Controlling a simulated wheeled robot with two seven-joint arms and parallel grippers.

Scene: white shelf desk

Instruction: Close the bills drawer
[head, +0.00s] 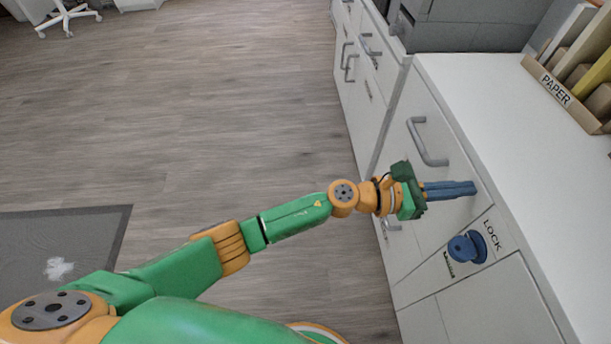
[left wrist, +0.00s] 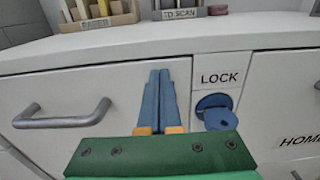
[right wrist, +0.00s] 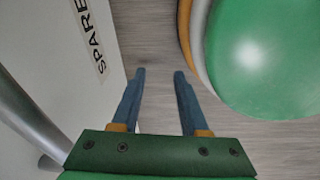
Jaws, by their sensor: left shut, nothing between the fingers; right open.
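A white drawer front (head: 405,110) with a grey bar handle (head: 428,143) lies under the white desk top. I can read no "bills" label on it. It looks about flush with the desk, though a small gap is hard to judge. My left gripper (head: 474,188) is shut and empty, its fingertips at the right part of this front, left of the lock panel; contact is unclear. In the left wrist view the fingers (left wrist: 160,75) point at the front, with the handle (left wrist: 65,117) to their left. My right gripper (right wrist: 158,72) is open and empty, above the floor.
A blue lock knob (head: 466,247) sits on a panel marked LOCK. A white front labelled SPARE (right wrist: 88,35) stands left of my right gripper. More drawers (head: 365,50) run along the desk. A PAPER organizer (head: 560,88) stands on top.

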